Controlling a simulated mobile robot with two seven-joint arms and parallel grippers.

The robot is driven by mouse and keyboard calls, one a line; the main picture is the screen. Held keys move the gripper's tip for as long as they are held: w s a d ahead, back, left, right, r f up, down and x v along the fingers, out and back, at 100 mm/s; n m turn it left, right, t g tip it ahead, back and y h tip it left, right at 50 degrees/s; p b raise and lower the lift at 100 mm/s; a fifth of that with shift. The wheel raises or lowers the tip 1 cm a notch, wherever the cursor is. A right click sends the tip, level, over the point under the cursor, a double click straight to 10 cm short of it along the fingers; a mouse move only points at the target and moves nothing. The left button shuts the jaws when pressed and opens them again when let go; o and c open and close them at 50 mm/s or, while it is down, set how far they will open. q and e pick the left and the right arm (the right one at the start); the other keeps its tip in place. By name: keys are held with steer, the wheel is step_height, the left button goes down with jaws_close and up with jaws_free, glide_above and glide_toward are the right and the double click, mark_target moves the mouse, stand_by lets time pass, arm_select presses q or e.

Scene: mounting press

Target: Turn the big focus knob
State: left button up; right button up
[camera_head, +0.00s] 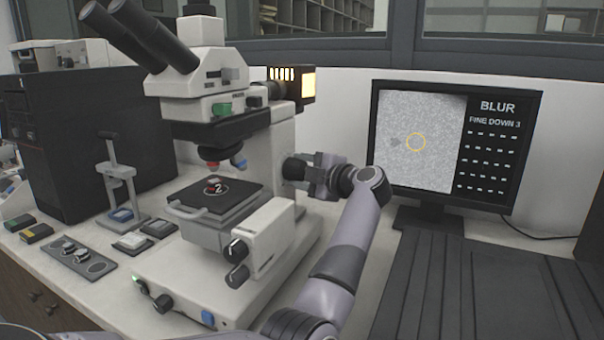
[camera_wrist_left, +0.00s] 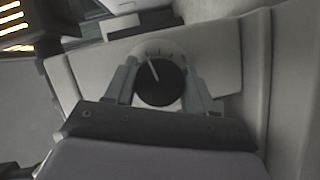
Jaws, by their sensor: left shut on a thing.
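The microscope (camera_head: 237,150) stands on the white bench, its stage (camera_head: 228,196) holding a small sample marked 2. The big focus knob (camera_head: 291,170) is on its right side, mostly covered by my left gripper (camera_head: 312,174). In the left wrist view the knob (camera_wrist_left: 160,84) is a dark disc with a white pointer line tilted slightly left of up, before a pale ring with tick marks. My left gripper's two fingers (camera_wrist_left: 160,72) close on it from both sides. The monitor (camera_head: 450,148) reads BLUR and FINE DOWN 3, beside a grainy picture with a yellow circle. My right gripper is out of sight.
Smaller black knobs (camera_head: 237,250) sit on the microscope's front housing. A grey tray with small pieces (camera_head: 82,258) and a small stand (camera_head: 121,190) are at left. A dark ribbed panel (camera_head: 480,290) fills the right side of the bench.

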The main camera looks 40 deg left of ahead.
arm_select(q)
steer(key=shift+f, duration=0.15)
steer(key=o, duration=1)
steer(key=shift+o, duration=0.2)
